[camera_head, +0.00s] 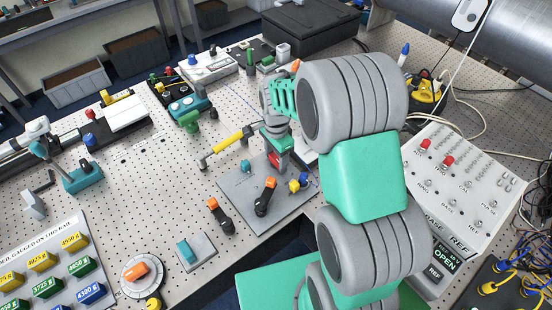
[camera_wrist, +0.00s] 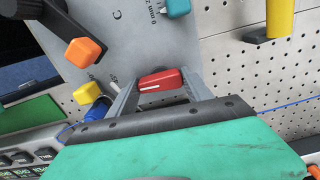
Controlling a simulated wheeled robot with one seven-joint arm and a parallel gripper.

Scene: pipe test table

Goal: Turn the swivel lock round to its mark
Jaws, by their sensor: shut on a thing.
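The red swivel lock (camera_wrist: 162,79), a rounded bar with a white line on it, sits between the two grey fingers of my gripper (camera_wrist: 159,84) in the wrist view. The fingers are shut on it from its left and right ends. In the head view a bit of the red lock (camera_head: 273,159) shows beneath my wrist, at the upper right of the grey plate (camera_head: 233,186). The wrist view shows printed letters on the plate (camera_wrist: 125,40). I cannot tell which print is the lock's mark, and my gripper hides the near side of the lock.
An orange-tipped black handle (camera_head: 266,195), a teal knob (camera_head: 245,166), and yellow (camera_head: 294,186) and blue (camera_head: 303,179) knobs stand close around. A yellow-handled bar (camera_head: 228,144) lies behind the plate. A sloped white panel (camera_head: 460,190) stands right. Bare pegboard (camera_head: 170,205) lies left.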

